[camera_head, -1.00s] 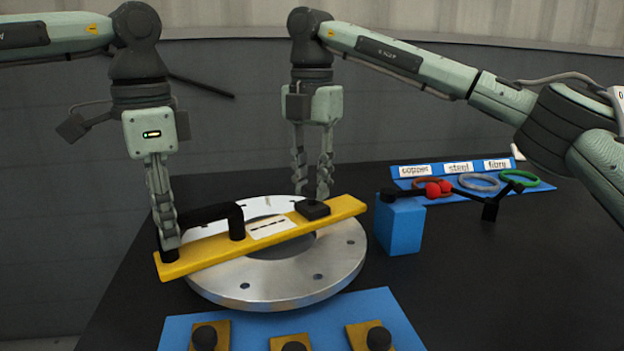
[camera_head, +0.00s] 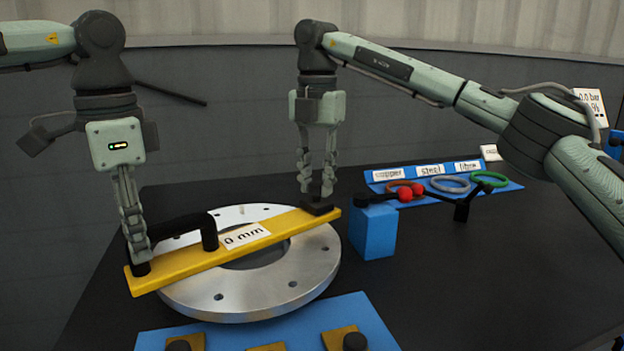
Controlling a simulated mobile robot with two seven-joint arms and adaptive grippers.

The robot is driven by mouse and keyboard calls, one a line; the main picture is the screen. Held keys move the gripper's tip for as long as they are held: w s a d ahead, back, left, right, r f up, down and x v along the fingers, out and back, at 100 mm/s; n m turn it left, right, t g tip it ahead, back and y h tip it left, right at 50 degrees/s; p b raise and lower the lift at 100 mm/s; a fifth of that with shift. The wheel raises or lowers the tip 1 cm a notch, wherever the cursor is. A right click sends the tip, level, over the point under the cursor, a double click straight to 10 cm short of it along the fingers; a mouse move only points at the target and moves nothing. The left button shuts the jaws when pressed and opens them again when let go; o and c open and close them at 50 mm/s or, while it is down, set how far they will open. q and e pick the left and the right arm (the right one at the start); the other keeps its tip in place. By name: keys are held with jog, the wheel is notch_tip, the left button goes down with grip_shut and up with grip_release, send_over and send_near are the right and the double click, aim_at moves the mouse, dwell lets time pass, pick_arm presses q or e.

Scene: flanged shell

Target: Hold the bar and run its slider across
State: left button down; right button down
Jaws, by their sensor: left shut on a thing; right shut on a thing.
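The yellow bar (camera_head: 190,265) lies across the top of the metal flange ring (camera_head: 235,307), slanting up to the right. A white label (camera_head: 246,236) on it reads "0 mm". The black handle (camera_head: 180,226) arches over its left part. My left gripper (camera_head: 138,245) is shut on the handle's left post, at the bar's left end. The black slider (camera_head: 318,208) sits near the bar's right end. My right gripper (camera_head: 316,190) is shut on the slider from above, and its fingertips hide the slider's top.
Behind is a blue rack with copper, steel and fibre rings (camera_head: 450,184). A blue tray (camera_head: 300,318) with black knobs is in front.

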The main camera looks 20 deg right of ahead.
aim_at(316, 183)
jog(key=c, duration=1.3)
grip_release()
jog(key=shift+o, duration=0.2)
jog(key=shift+r, duration=0.15)
notch_tip(316, 183, up, 12)
pick_arm(q)
jog(key=c, duration=1.3)
grip_release()
